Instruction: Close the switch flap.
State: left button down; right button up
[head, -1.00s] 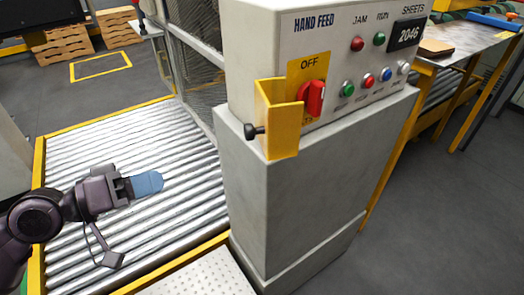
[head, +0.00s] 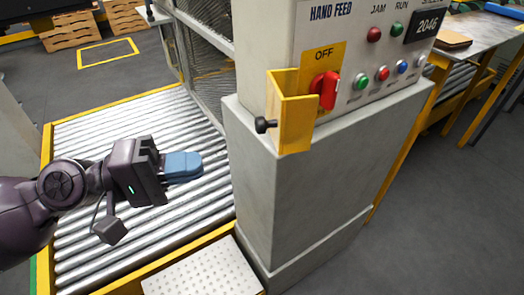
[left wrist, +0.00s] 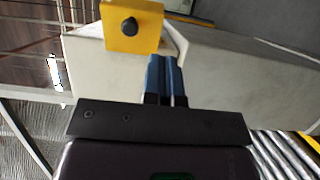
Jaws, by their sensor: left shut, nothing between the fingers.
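The yellow switch flap (head: 296,124) stands swung out from the front of the control box, left of the red switch (head: 325,90), which sits on a yellow plate marked OFF. A black knob (head: 265,125) sticks out from the flap's left side. In the left wrist view the flap (left wrist: 145,28) and its knob (left wrist: 129,26) show ahead, a little left of the fingertips. My left gripper (head: 200,166) is shut and empty, with blue fingers, left of and below the flap, apart from it. My right gripper is not in view.
The grey pedestal (head: 290,190) under the control box (head: 268,50) stands right of my left gripper. A roller conveyor (head: 100,125) with yellow edges lies below my left arm. A mesh guard (head: 203,65) stands behind. Buttons and lamps line the panel.

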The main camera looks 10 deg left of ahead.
aim_at(278, 152)
pick_arm(q)
jog(key=p+x, duration=0.4)
jog(key=x, duration=0.6)
jog(key=shift+p, duration=0.35)
jog(key=shift+w+d, duration=0.2)
jog(key=shift+d, duration=0.2)
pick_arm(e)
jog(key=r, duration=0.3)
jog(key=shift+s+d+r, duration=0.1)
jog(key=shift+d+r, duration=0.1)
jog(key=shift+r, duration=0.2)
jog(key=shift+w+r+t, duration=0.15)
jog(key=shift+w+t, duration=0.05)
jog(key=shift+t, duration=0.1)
